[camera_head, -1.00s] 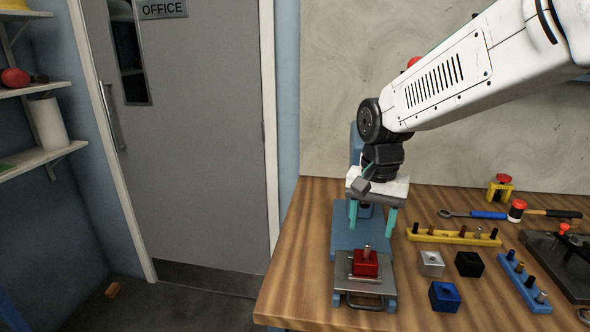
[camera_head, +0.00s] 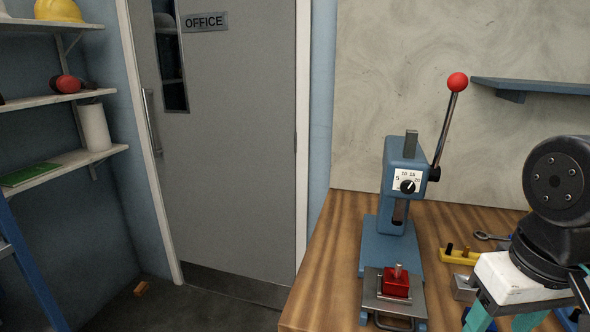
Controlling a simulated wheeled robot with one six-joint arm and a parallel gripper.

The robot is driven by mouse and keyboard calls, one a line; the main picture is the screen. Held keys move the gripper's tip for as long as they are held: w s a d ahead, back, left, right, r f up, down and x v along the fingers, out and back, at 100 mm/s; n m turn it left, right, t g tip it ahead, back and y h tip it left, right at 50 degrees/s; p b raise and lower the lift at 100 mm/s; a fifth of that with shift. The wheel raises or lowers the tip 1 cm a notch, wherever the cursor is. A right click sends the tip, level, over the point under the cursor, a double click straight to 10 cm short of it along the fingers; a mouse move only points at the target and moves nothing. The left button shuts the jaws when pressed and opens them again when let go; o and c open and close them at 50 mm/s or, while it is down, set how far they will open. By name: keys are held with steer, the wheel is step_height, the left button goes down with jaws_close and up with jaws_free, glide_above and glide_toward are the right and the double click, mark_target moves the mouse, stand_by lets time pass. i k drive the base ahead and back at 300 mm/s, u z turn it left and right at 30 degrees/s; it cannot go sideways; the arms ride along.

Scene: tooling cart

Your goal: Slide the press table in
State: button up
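The press table (camera_head: 371,303) is a grey metal plate at the front of the blue arbor press (camera_head: 402,160), out in front of the column. A wire handle (camera_head: 394,326) is at its front edge, near the bottom of the picture. A red block (camera_head: 396,285) with a metal pin (camera_head: 398,270) standing in it sits on the plate. My gripper (camera_head: 505,325) is at the lower right, to the right of the press table and apart from it. Its teal fingers are spread apart, with no object seen between them. The fingertips are cut off by the bottom edge.
The press lever (camera_head: 446,125) with a red ball stands up at the right of the press. A yellow rack (camera_head: 459,257) and a silver block (camera_head: 465,288) lie between the press and my gripper. The wooden bench (camera_head: 328,262) is clear left of the press.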

mark_target(413, 308)
steer(key=u, duration=1.9)
steer(key=k, duration=0.85)
steer(key=z, duration=1.3)
